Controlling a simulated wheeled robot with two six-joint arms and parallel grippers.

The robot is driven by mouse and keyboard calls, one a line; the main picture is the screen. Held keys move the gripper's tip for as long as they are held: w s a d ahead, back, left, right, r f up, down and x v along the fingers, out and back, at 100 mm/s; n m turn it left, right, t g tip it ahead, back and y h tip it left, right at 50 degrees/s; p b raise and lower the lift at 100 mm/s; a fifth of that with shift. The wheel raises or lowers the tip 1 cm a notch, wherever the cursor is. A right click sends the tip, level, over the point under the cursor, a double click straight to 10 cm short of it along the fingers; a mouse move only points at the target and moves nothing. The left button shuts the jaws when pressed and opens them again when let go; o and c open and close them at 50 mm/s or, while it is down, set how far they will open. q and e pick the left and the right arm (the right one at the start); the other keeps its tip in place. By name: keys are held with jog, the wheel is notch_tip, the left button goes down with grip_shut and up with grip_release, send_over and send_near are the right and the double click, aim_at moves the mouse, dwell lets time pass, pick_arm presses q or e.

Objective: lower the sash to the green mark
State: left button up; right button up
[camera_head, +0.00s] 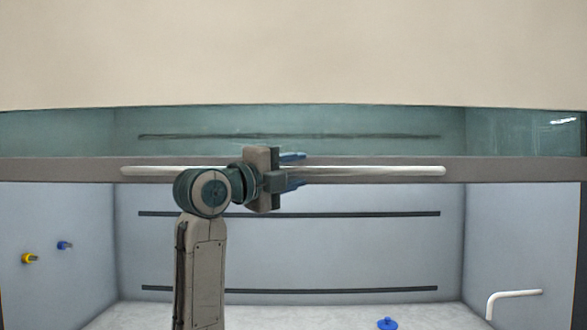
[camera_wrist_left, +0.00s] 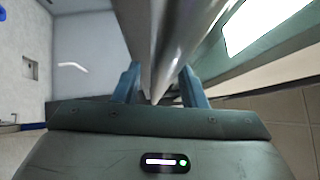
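The sash is a teal-tinted glass pane (camera_head: 290,120) with a grey bottom rail (camera_head: 60,170), which crosses the upper middle of the head view. A long pale handle bar (camera_head: 380,171) runs along the rail. In the left wrist view the bar (camera_wrist_left: 172,60) passes between the two spread fingers (camera_wrist_left: 160,88), with gaps that look clear on both sides. I see no green mark. My right gripper is not in view.
Below the rail the hood is open, with a grey back wall bearing dark horizontal strips (camera_head: 290,213). Yellow (camera_head: 29,258) and blue (camera_head: 64,245) fittings are on the left wall. A blue object (camera_head: 387,323) and a bent white pipe (camera_head: 515,294) are low down. A beige panel (camera_head: 290,50) covers the top.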

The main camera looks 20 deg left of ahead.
pick_arm(q)
jog(key=shift+c, duration=0.2)
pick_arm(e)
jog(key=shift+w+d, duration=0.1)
pick_arm(q)
grip_shut()
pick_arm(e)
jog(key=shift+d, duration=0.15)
pick_arm(q)
jog(key=shift+f, duration=0.1)
